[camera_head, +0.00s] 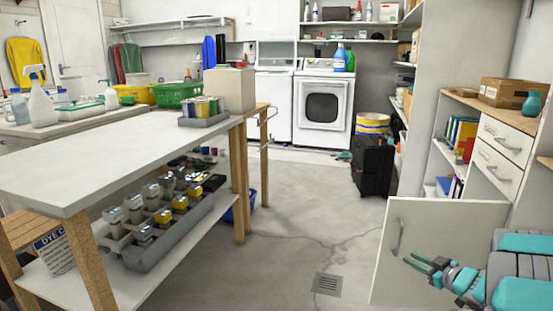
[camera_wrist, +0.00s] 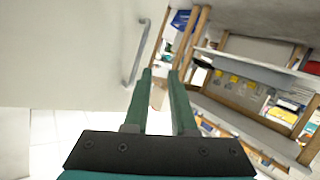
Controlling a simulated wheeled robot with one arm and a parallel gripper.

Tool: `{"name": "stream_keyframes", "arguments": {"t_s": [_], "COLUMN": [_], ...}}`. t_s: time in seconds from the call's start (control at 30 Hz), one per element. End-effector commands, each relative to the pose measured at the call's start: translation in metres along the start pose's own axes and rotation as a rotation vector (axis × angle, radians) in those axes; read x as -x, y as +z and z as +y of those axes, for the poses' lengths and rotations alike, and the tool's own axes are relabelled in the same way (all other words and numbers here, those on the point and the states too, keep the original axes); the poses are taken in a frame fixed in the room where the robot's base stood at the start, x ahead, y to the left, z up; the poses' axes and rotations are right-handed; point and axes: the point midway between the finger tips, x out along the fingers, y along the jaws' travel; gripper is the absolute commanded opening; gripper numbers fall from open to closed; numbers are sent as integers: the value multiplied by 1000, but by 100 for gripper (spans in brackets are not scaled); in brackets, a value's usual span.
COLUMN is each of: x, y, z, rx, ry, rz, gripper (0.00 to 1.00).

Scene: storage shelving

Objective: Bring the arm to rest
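My gripper (camera_head: 411,259) is at the lower right of the head view, in front of a pale cabinet door (camera_head: 385,275) that stands swung open. Its two green fingers point left and are apart with nothing between them. In the wrist view my gripper (camera_wrist: 161,73) also shows a clear gap between its fingertips. The door panel (camera_wrist: 65,50) fills the left of that view. Its metal handle (camera_wrist: 136,55) is just left of the fingers, and I see no grip on it. In the head view the handle (camera_head: 397,238) is a little above the fingertips.
A long white workbench (camera_head: 110,165) stands at the left, with trays of tins and jars on its lower shelf. A black suitcase (camera_head: 373,166) stands beside the shelving. A cabinet with drawers (camera_head: 503,140) is at the right. The floor (camera_head: 300,220) between bench and door is clear.

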Motion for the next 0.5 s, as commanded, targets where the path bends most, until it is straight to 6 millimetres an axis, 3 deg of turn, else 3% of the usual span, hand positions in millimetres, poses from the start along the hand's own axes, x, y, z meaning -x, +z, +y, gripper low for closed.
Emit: {"name": "stream_keyframes", "arguments": {"t_s": [0.13,0.27,0.37,0.5], "x": [3,23,47,86], "y": [-24,-42,-53,-63], "z": [27,44,45,26], "rx": [62,74,51,-19], "ry": [163,326,433,542], "rz": [-140,-290,-398,-551], "gripper": [24,24,24,24]}}
